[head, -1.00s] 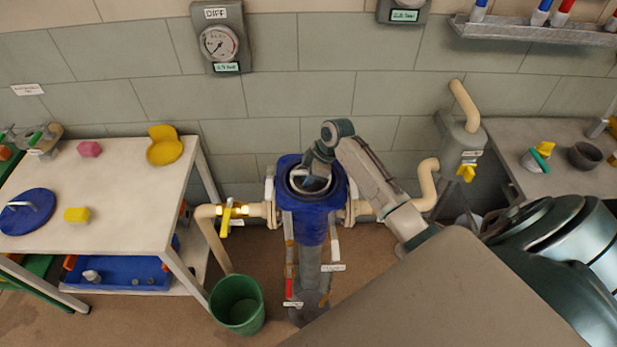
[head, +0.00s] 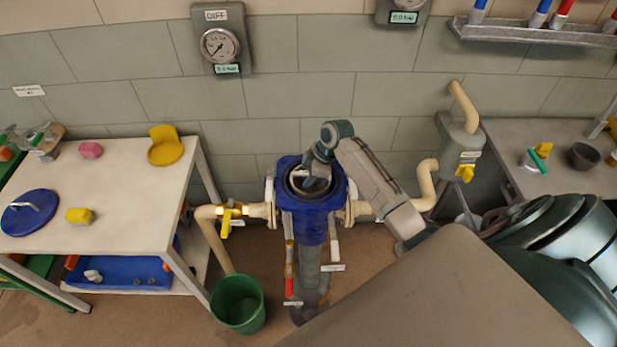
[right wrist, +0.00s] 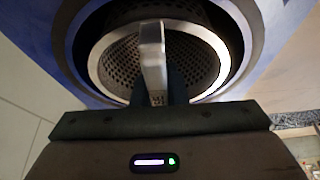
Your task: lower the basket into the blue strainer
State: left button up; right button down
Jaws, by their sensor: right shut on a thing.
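The blue strainer (head: 304,222) stands upright in the pipe line with its round top open. The basket (right wrist: 192,62), a perforated metal cup with a bright rim, sits within the dark strainer mouth in the right wrist view. A dark gap shows around its rim; how deep it reaches is hidden. My right gripper (head: 314,180) is above the mouth, shut on the basket's pale upright handle (right wrist: 152,48). In the head view the gripper covers much of the basket. My left gripper is not in view.
A table (head: 130,215) at the left carries a blue lid (head: 28,214) with a handle, a yellow block, a pink piece and a yellow holder. A green bucket (head: 238,304) stands on the floor. Pipes flank the strainer, with a yellow valve handle (head: 226,222) on the left.

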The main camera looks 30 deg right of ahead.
dwell(0.6)
jog(key=shift+f+b, duration=0.5)
jog(key=shift+f, duration=1.35)
dwell(2.0)
jog(key=c, duration=1)
grip_release()
jog(key=shift+f, duration=0.1)
jog(key=shift+o, duration=0.2)
jog(key=shift+r+p, duration=3.1)
jog(key=shift+r, duration=0.5)
